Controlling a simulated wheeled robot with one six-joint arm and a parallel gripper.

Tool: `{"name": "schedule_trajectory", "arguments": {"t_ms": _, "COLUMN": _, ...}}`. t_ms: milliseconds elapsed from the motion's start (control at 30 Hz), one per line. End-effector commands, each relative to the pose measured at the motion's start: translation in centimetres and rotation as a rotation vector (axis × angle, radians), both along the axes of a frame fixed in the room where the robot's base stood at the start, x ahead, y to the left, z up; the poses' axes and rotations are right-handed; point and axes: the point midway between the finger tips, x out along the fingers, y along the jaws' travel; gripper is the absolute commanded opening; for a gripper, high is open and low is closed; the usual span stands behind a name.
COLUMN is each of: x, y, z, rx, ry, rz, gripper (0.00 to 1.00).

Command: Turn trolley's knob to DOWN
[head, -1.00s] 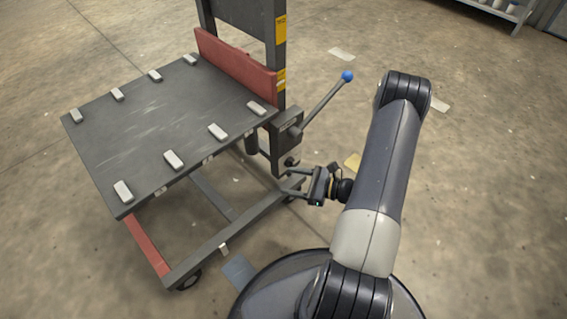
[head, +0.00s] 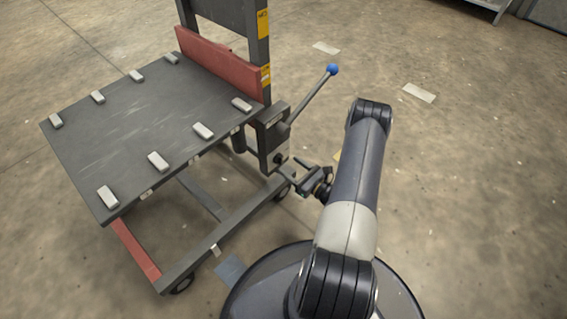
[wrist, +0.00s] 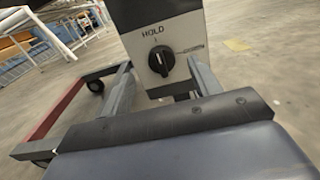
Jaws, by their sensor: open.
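The trolley (head: 120,115) has a dark platform with several pale pads and a dark control box (head: 272,138) on its near right side. The black knob (head: 281,159) sits low on that box. In the wrist view the knob (wrist: 161,60) is on a light plate under the word HOLD, its white mark pointing roughly up toward that word; other lettering is too small to read. My gripper (head: 289,166) is open, its two fingers (wrist: 158,78) pointing at the plate, one to each side of the knob in the picture. The fingers look apart from the knob.
A lever with a blue ball (head: 333,70) rises from the box, above and right of the knob. A red bar (head: 222,62) and dark mast stand behind the platform. Trolley frame and wheels (head: 181,285) lie below. The concrete floor right of the trolley is open.

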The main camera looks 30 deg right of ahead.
Motion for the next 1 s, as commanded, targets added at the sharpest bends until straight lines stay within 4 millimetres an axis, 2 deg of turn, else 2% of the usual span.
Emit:
{"name": "schedule_trajectory", "arguments": {"t_ms": 100, "x": 1.9, "y": 0.8, "z": -0.1, "rx": -0.001, "ry": -0.004, "rz": 0.005, "gripper": 0.59}}
{"name": "schedule_trajectory", "arguments": {"t_ms": 300, "x": 3.8, "y": 1.4, "z": -0.1, "rx": -0.001, "ry": -0.001, "rz": 0.003, "gripper": 0.59}}
{"name": "schedule_trajectory", "arguments": {"t_ms": 667, "x": 4.2, "y": 1.5, "z": 0.1, "rx": 0.000, "ry": -0.001, "rz": 0.000, "gripper": 0.59}}
{"name": "schedule_trajectory", "arguments": {"t_ms": 1000, "x": 4.2, "y": 1.5, "z": 0.1, "rx": 0.000, "ry": -0.001, "rz": 0.001, "gripper": 0.32}}
